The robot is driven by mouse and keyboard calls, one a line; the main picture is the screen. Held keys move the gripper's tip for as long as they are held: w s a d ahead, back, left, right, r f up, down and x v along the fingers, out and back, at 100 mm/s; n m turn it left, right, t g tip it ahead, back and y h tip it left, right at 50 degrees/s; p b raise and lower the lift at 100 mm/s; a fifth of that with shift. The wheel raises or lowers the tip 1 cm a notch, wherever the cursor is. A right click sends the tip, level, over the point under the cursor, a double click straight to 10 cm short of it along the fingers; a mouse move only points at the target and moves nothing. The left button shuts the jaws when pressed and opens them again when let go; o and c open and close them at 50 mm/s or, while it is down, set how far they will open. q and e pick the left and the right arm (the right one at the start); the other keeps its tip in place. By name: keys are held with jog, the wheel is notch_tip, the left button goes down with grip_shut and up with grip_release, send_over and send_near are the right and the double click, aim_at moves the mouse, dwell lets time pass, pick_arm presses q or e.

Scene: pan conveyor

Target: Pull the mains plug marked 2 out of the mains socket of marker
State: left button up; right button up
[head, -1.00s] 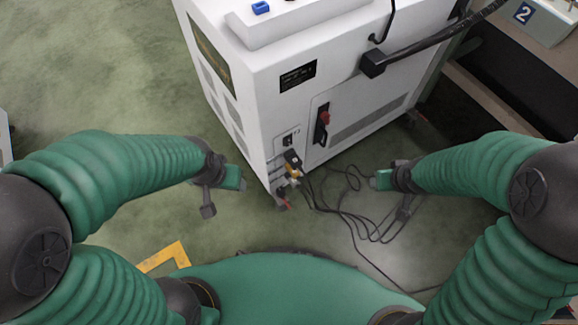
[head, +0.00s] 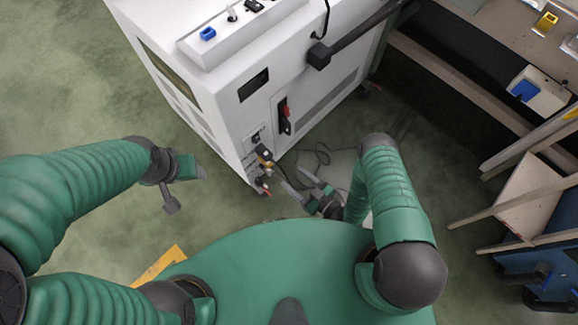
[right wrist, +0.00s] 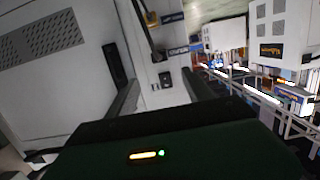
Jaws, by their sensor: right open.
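The marker seems to be the white cabinet (head: 225,105); its low corner panel carries a small socket (head: 256,138). Just below it a black plug (head: 263,152) sits in the panel beside a yellow part; no number is legible on it. My right gripper (head: 300,186) is open and empty, just right of the plug, its fingers pointing at the panel. In the right wrist view a small dark socket (right wrist: 166,78) shows between the fingers, with a black plug (right wrist: 158,56) just beyond. My left gripper (head: 198,168) hangs left of the cabinet, apart from it; its jaw gap is unclear.
Black cables (head: 322,155) lie on the floor right of the plug, close to my right gripper. A bench (head: 440,75) and a tilted board (head: 530,195) stand at the right. Floor at left is clear.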

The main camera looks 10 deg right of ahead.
aim_at(262, 151)
jog(key=b+x, duration=0.5)
jog(key=x, duration=1)
jog(key=shift+w+a+f, duration=0.2)
jog(key=shift+w+f, duration=0.05)
jog(key=shift+w, duration=0.05)
jog(key=shift+w+a, duration=0.25)
jog(key=shift+w, duration=0.05)
grip_shut()
grip_release()
